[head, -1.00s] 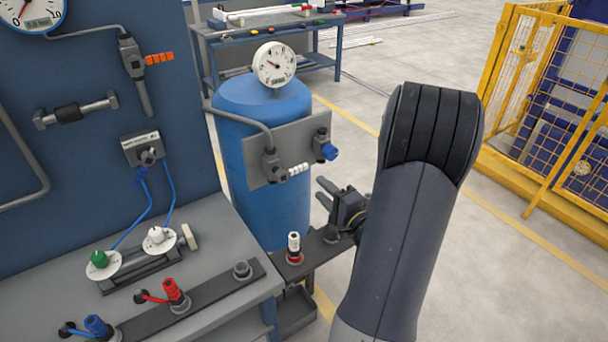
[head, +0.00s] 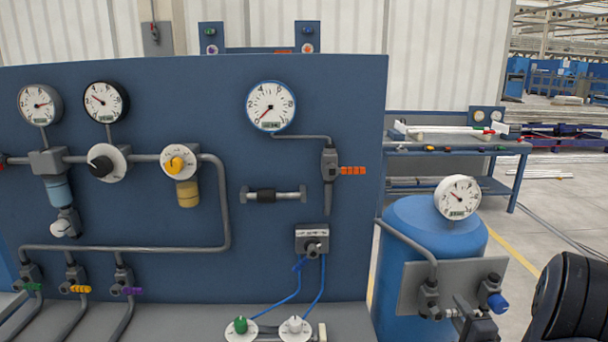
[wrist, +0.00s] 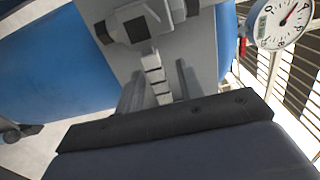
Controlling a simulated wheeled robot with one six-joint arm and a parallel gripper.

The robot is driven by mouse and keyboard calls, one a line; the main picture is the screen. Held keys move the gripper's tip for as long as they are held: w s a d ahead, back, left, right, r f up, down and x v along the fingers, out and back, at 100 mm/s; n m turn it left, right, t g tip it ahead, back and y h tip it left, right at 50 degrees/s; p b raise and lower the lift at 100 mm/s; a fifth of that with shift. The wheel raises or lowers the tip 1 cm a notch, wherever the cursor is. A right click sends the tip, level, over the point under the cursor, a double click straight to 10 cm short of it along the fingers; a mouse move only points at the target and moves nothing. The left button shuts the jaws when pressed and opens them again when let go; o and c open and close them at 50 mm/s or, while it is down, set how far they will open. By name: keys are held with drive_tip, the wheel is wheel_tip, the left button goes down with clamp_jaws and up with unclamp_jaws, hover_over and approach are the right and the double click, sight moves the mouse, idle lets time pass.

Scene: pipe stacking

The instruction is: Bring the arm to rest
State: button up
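My gripper (head: 472,315) is low at the right in the head view, in front of the grey plate (head: 415,285) on the blue tank (head: 411,222). In the wrist view its two fingers (wrist: 158,88) stand apart, on either side of a white ribbed valve handle (wrist: 156,75). Gaps show between the handle and the fingers, so the gripper looks open. The handle's depth relative to the fingertips is hard to tell. My arm's dark rounded link fills the lower right corner of the head view.
A blue-handled valve (head: 497,301) sits close by my gripper on the plate. A round gauge (head: 457,198) tops the tank. The blue panel (head: 330,100) with pipes and gauges stands at the left. A workbench (head: 455,150) is behind, with open floor at the right.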

drive_tip(key=shift+s+d+f, duration=0.1)
drive_tip(key=shift+s, duration=0.45)
drive_tip(key=s+b, duration=0.2)
drive_tip(key=s, duration=0.8)
drive_tip(key=w+p, duration=0.2)
drive_tip(key=w, duration=0.9)
drive_tip(key=shift+w, duration=0.2)
drive_tip(key=shift+s+r+n+b, duration=0.25)
drive_tip(key=shift+r+n, duration=0.45)
drive_tip(key=shift+n, duration=0.5)
drive_tip(key=shift+w, duration=0.1)
drive_tip(key=shift+a, duration=0.2)
